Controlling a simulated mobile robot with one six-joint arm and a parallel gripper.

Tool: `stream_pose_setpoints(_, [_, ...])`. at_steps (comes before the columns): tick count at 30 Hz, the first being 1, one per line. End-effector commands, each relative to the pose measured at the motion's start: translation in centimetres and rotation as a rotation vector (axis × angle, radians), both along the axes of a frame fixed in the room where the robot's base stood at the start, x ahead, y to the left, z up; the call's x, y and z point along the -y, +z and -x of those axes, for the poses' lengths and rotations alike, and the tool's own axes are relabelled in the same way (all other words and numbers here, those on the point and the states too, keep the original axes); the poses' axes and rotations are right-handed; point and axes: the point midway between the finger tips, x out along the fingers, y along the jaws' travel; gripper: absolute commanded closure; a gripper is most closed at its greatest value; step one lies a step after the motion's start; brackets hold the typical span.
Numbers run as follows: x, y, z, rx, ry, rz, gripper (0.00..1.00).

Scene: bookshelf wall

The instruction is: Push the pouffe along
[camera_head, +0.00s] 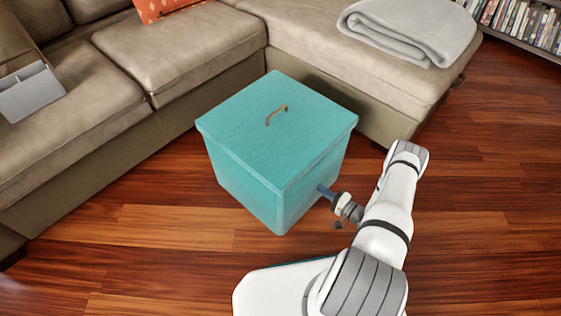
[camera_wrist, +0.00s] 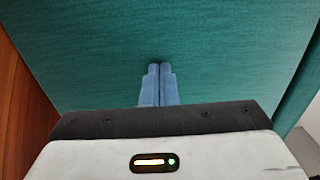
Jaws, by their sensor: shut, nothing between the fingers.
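The pouffe (camera_head: 265,140) is a teal box with a lid and a small brown handle on top. It stands upright on the wooden floor in the head view, in the inner corner of the sofa. My gripper (camera_head: 322,189) is at its right-hand front side, low down, with the fingertips at or very near the surface. In the wrist view the teal side (camera_wrist: 150,40) fills most of the picture. The blue fingers of my gripper (camera_wrist: 160,68) are shut together, with nothing between them, and point at that side. Whether they touch it is hard to tell.
A beige L-shaped sofa (camera_head: 95,100) wraps the left and back of the pouffe. A grey folded blanket (camera_head: 410,28) lies on its right part. A bookshelf (camera_head: 525,25) stands at the back right. Wooden floor (camera_head: 480,210) is clear at right and in front.

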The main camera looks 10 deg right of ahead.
Motion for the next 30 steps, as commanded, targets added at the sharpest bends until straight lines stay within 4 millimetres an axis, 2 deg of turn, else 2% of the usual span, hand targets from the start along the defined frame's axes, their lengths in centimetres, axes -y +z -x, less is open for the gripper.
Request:
stream_pose_setpoints(17, [-0.1, 0.0, -0.1, 0.000, 0.001, 0.000, 1.00])
stream_pose_setpoints(30, [-1.7, 0.0, -2.1, 0.001, 0.004, 0.002, 1.00])
